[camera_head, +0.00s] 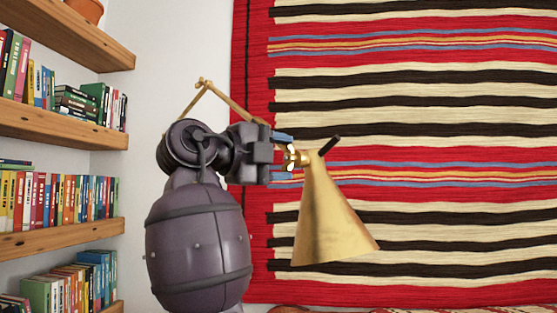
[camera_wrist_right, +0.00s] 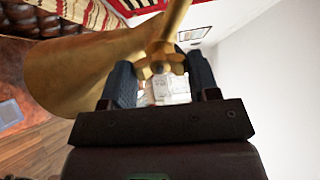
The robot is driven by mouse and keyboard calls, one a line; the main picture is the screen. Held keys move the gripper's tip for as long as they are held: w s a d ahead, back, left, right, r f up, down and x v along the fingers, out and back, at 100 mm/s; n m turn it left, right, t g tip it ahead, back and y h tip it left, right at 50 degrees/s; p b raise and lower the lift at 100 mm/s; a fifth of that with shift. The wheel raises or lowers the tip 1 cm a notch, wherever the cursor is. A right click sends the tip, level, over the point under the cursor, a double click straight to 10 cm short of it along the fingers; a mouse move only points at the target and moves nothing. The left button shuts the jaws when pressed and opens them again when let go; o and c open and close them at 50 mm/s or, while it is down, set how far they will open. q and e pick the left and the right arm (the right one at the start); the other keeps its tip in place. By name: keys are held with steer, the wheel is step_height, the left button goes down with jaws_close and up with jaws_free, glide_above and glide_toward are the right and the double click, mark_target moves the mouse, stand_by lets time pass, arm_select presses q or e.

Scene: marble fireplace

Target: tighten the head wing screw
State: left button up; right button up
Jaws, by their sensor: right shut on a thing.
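The lamp has a brass cone shade (camera_head: 330,225) that hangs with its wide end down and right in the head view. A thin brass lamp arm (camera_head: 226,98) runs partly behind my right arm. At the head joint is the small brass wing screw (camera_head: 291,158). My right gripper (camera_head: 284,158), with blue-grey fingers, is shut on the wing screw from the left. In the right wrist view, the wing screw (camera_wrist_right: 157,64) sits between the two fingers, with the shade (camera_wrist_right: 80,72) to the left and the lamp arm (camera_wrist_right: 176,20) above. My left gripper is out of view.
Wooden shelves (camera_head: 60,120) full of books stand along the left wall. A striped red, cream and black textile (camera_head: 440,150) hangs behind the lamp. The space right of the shade looks free.

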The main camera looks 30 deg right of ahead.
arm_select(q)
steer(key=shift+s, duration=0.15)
arm_select(e)
steer(key=o, duration=0.9)
steer(key=shift+o, duration=0.2)
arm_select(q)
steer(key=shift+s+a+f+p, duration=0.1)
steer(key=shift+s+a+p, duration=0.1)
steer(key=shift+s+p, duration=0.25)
arm_select(e)
steer(key=s+a, duration=0.2)
steer(key=a, duration=0.8)
steer(key=shift+a, duration=0.3)
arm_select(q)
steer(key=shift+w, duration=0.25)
